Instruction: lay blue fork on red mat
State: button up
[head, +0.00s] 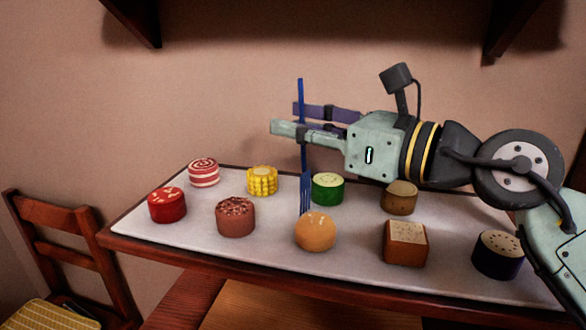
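The blue fork (305,188) hangs upright over the table, tines down and handle up. My gripper (290,118) comes in from the right, above the middle of the table. Its fingers are closed around the fork's handle, with one finger partly in front of it. The tines are close to the pale tabletop, behind the orange round block; I cannot tell whether they touch it. No red mat shows in the head view.
The table (270,245) carries several food-like blocks, among them a red one (167,206), yellow corn (262,181), a green one (328,188), an orange one (315,233) and a brown box (405,244). A wooden chair (60,225) stands at left. Shelf brackets hang above.

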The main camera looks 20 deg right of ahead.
jog(key=shift+s, duration=0.1)
grip_shut()
jog(key=shift+r, duration=0.2)
dwell(0.6)
